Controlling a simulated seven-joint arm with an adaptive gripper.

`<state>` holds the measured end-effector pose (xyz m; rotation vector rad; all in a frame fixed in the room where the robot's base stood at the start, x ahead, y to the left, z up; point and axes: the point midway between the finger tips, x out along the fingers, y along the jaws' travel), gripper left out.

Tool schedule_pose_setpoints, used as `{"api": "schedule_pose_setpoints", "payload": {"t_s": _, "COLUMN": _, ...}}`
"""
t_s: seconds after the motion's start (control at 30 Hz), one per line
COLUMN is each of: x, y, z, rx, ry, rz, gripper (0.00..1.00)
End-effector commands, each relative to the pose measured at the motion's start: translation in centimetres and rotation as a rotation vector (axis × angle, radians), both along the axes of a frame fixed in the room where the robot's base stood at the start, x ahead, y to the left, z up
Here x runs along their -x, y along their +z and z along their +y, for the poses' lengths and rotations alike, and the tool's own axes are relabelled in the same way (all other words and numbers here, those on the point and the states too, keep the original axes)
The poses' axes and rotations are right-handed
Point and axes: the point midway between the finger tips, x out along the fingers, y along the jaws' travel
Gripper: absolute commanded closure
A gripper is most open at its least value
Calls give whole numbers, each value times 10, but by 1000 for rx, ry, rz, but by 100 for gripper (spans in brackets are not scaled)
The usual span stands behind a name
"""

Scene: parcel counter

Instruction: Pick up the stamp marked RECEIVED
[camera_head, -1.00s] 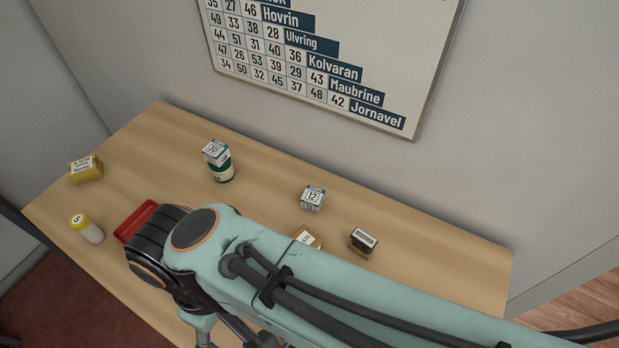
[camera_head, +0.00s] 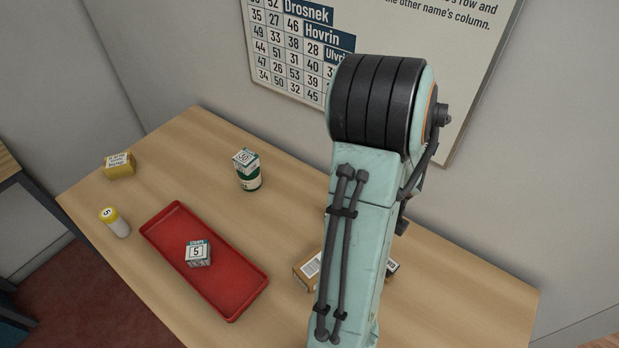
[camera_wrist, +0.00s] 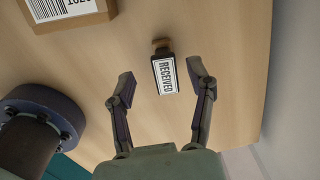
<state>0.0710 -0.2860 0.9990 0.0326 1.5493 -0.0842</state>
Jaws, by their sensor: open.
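The stamp marked RECEIVED (camera_wrist: 167,76) shows in the wrist view as a dark block with a white label and a brown end, on the wooden counter. My gripper (camera_wrist: 161,73) is open, with one finger on each side of the stamp in the picture. There is a gap between each finger and the stamp, and I see no contact. How high the fingers are above the counter is hard to tell. In the head view my arm hides my gripper and most of the stamp; a dark, pale-labelled edge (camera_head: 392,268) shows beside the arm.
A cardboard box with a barcode (camera_wrist: 66,12) lies near the stamp; it also shows in the head view (camera_head: 308,270). A red tray (camera_head: 233,296) holds a small STAMPS box (camera_head: 197,253).

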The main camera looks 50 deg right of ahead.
Motion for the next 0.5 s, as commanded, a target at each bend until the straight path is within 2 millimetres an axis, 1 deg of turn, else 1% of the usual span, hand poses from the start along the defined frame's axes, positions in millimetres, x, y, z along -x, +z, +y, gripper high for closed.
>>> {"api": "schedule_pose_setpoints", "payload": {"t_s": 0.03, "x": 17, "y": -8, "z": 1, "rx": -25, "ry": -49, "rz": 15, "gripper": 46}}
{"api": "schedule_pose_setpoints", "payload": {"t_s": 0.1, "x": 28, "y": -12, "z": 2, "rx": -37, "ry": -83, "rz": 21, "gripper": 46}}
{"api": "schedule_pose_setpoints", "payload": {"t_s": 0.13, "x": 30, "y": -13, "z": 2, "rx": -37, "ry": -91, "rz": 20, "gripper": 46}}
{"api": "schedule_pose_setpoints", "payload": {"t_s": 0.27, "x": 32, "y": -26, "z": 2, "rx": -39, "ry": -98, "rz": 21, "gripper": 46}}
{"api": "schedule_pose_setpoints", "payload": {"t_s": 0.4, "x": 32, "y": -50, "z": 2, "rx": -41, "ry": -96, "rz": 21, "gripper": 46}}
{"api": "schedule_pose_setpoints", "payload": {"t_s": 0.5, "x": 31, "y": -64, "z": 2, "rx": -38, "ry": -95, "rz": 20, "gripper": 46}}
